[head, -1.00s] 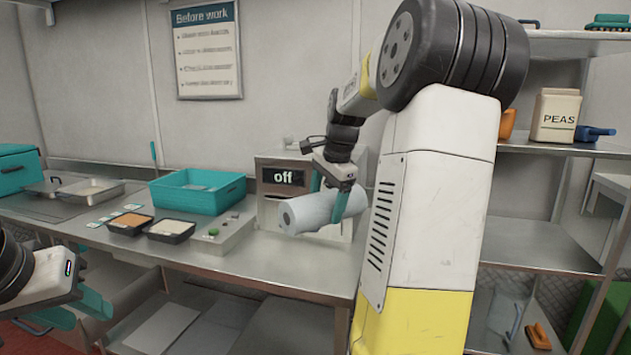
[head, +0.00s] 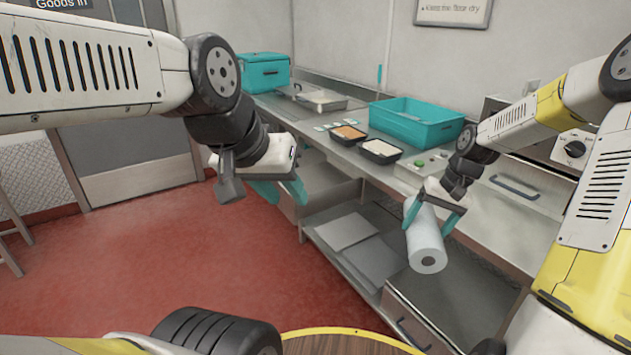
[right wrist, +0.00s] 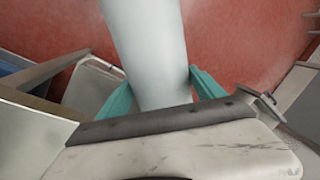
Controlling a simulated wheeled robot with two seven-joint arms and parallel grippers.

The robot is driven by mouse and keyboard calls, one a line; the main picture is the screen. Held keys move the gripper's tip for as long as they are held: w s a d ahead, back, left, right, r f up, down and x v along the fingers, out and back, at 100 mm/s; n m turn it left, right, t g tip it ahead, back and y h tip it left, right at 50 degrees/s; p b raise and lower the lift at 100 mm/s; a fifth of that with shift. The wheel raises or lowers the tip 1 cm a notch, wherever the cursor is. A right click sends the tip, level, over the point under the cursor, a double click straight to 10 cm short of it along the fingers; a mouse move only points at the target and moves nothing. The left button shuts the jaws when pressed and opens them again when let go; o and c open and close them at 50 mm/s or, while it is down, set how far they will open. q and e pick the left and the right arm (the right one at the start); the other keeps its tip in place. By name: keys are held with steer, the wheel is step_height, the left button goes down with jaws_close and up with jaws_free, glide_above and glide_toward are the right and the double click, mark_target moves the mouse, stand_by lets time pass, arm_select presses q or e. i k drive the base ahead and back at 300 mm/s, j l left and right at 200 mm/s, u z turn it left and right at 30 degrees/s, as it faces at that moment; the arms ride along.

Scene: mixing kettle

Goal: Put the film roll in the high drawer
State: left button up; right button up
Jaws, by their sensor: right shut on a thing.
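The film roll (head: 425,243) is a pale cylinder with a dark core hole at its near end. My right gripper (head: 428,222) is shut on it, with the teal fingers on either side, and holds it in the air in front of the counter edge. In the right wrist view the roll (right wrist: 152,50) runs up between the fingers. My left gripper (head: 282,193) is open and empty over the floor, left of the counter. A grey drawer-like unit with a dark handle (head: 412,336) is below the roll. I cannot tell which drawer is the high one.
The steel counter (head: 345,150) carries a teal crate (head: 415,122), two food trays (head: 381,151) and a teal box (head: 264,72). A low shelf (head: 345,232) holds grey sheets. A round wooden top (head: 345,343) is at the bottom.

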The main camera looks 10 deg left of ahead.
mark_target(305, 188)
steer(key=i+j+u, duration=0.1)
steer(key=u, duration=0.3)
steer(key=i+u, duration=0.15)
steer(key=u, duration=0.3)
steer(key=i+u, duration=0.1)
steer(key=u, duration=0.3)
steer(key=i+l, duration=0.15)
steer(key=i, duration=0.4)
steer(key=i+l, duration=0.15)
steer(key=i, duration=0.4)
